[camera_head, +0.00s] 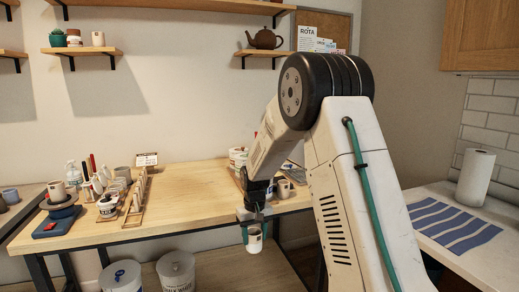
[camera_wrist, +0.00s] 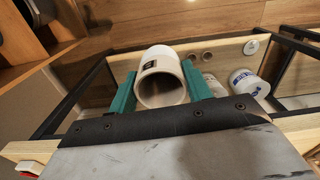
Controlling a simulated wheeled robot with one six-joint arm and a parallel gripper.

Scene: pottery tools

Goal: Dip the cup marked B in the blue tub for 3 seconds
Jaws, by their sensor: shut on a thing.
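My gripper (camera_head: 254,230) is shut on a small white cup (camera_head: 254,243), held in the air in front of the table's front edge. In the wrist view the cup (camera_wrist: 161,82) sits between the two teal fingers, its open mouth towards the camera. It bears a small dark label, too small to read. A white tub with a blue label (camera_head: 121,277) stands low at the left, below the tabletop; a tub with blue marking also shows in the wrist view (camera_wrist: 247,84). The gripper is above and to the right of it.
A second whitish tub (camera_head: 177,272) stands beside the first. The wooden table (camera_head: 195,187) is bare in its middle. A wooden rack (camera_head: 138,200), a bottle and a blue scale (camera_head: 52,227) with a cup crowd its left. Mugs (camera_head: 285,188) stand behind my arm.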

